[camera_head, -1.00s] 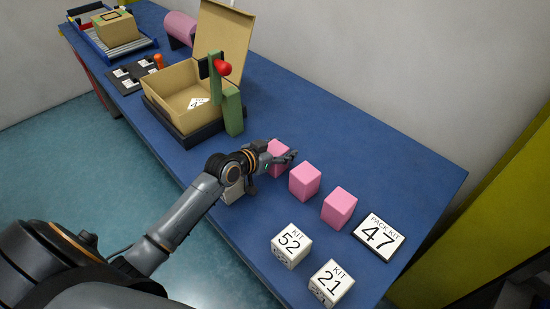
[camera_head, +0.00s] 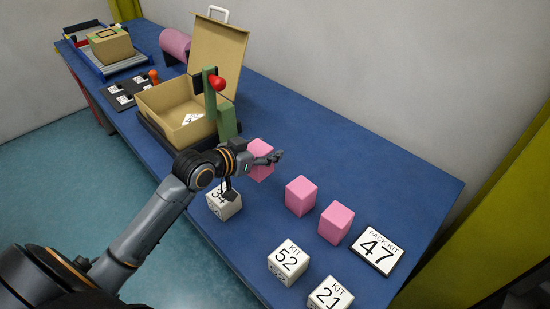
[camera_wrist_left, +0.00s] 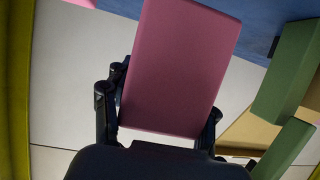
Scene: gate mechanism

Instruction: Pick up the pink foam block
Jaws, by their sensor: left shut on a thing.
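My left gripper (camera_head: 266,160) is shut on a pink foam block (camera_head: 260,148), which is partly hidden behind the fingers in the head view. In the left wrist view the held pink block (camera_wrist_left: 180,65) fills the middle, with the dark fingers of the left gripper (camera_wrist_left: 160,120) on its two sides. The block appears raised off the blue table. Two more pink blocks stand on the table to the right, one nearer the gripper (camera_head: 300,195) and one farther right (camera_head: 336,222). My right gripper is not in view.
An open cardboard box (camera_head: 172,105) with a green post and red knob (camera_head: 217,84) stands left of the gripper. White cubes marked 34 (camera_head: 224,202), 52 (camera_head: 288,262) and 21 (camera_head: 330,295) sit near the front edge. A "PACK KIT 47" sign (camera_head: 376,249) lies right.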

